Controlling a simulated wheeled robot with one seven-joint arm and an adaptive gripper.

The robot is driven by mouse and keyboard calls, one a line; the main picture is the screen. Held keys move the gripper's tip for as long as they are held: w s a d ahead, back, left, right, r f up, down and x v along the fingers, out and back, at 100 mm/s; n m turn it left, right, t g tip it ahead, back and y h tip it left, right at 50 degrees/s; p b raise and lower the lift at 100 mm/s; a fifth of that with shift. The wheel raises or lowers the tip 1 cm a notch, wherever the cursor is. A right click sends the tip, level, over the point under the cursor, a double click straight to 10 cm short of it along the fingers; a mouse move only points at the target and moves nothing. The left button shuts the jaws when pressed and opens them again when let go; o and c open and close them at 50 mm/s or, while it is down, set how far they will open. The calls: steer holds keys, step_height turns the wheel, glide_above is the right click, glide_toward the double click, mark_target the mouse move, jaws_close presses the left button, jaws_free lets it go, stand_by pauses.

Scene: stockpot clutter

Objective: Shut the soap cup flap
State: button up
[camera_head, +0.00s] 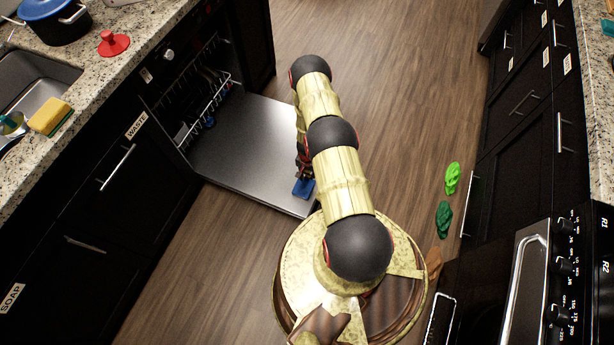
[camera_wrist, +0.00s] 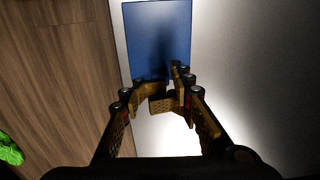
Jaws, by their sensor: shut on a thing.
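The dishwasher door (camera_head: 245,150) is folded down open, with its bare metal inner face up. A flat blue flap (camera_head: 303,188) is at the right part of that face, near the door's outer edge. In the wrist view the blue flap (camera_wrist: 158,35) fills the upper middle, overlapping the metal face. My gripper (camera_wrist: 166,93) has its fingers close together at the flap's near edge and is shut on it. The exact contact is partly hidden by the fingers. In the head view my arm hides most of the gripper. The cup under the flap is not visible.
The dish rack (camera_head: 205,90) stands inside the dishwasher. Green items (camera_head: 452,178) lie on the wooden floor to the right, near dark cabinets and an oven (camera_head: 535,270). A counter with a sink (camera_head: 30,85), a sponge (camera_head: 50,116) and a blue pot (camera_head: 55,20) runs along the left.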

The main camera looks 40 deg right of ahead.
jaws_close()
steer(key=shift+s, duration=0.2)
steer(key=shift+o, duration=1)
jaws_free()
steer(key=shift+s, duration=0.1)
steer(key=o, duration=0.4)
steer(key=shift+o, duration=0.2)
steer(key=shift+w, duration=0.2)
steer(key=shift+w+r, duration=0.1)
steer(key=shift+r, duration=3.6)
